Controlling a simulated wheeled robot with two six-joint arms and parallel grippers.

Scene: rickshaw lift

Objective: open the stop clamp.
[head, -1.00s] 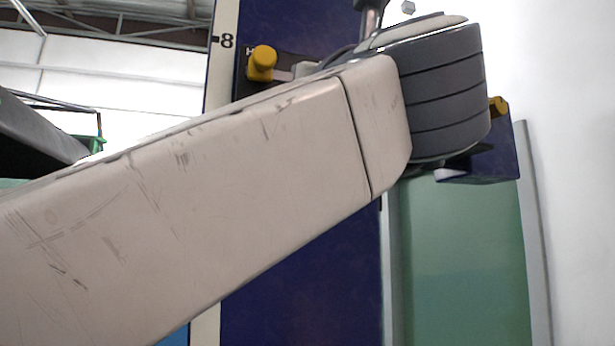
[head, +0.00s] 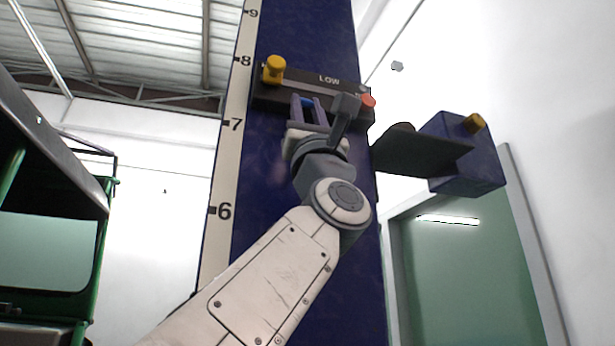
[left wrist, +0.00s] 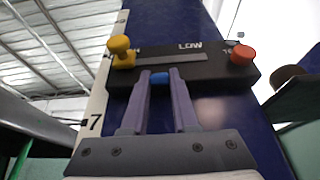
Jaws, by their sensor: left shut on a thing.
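The stop clamp is a dark bar (head: 273,95) marked LOW, mounted across a tall blue column (head: 262,180). A yellow knob (head: 273,68) stands at its left end and a red-orange knob (head: 367,101) at its right end. A slot runs along its face below the lettering. My left gripper (head: 308,102) is at the clamp's lower front. In the left wrist view, its two purple fingers (left wrist: 160,80) are shut on a small blue part (left wrist: 160,76) at the bar's lower edge. Most of that part is hidden between the fingers. My right gripper is not in view.
A blue block (head: 465,165) with a yellow knob stands right of the column, beside a dark plate (head: 418,152). A white number scale (head: 222,185) runs along the column's left edge. A green-framed vehicle (head: 45,215) with a dark canopy is at the left.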

